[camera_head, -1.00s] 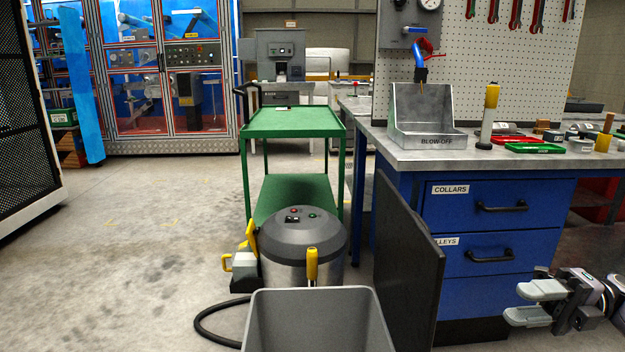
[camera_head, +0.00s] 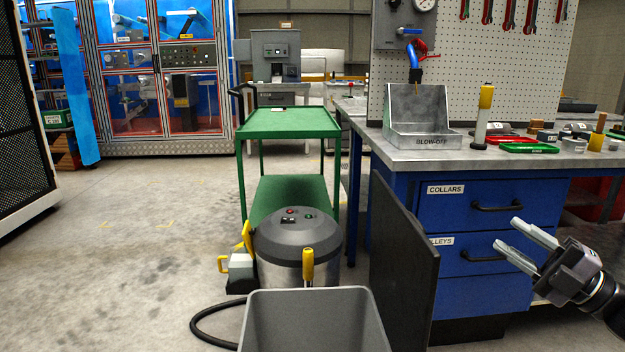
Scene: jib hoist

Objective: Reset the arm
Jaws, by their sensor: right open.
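My right gripper (camera_head: 517,243) is at the lower right, in front of the blue drawer cabinet (camera_head: 460,289). Its two pale fingers are spread apart and point up and to the left, with nothing between them. The rest of the right arm runs out of the picture at the right edge. My left gripper does not show.
The workbench (camera_head: 408,158) holds a blow-off tray (camera_head: 418,118), a yellow-topped cylinder (camera_head: 483,115) and small trays. A dark panel (camera_head: 402,265) stands beside the cabinet. A grey bin (camera_head: 312,293), a drum vacuum (camera_head: 296,240) and a green cart (camera_head: 290,122) stand left. Floor further left is clear.

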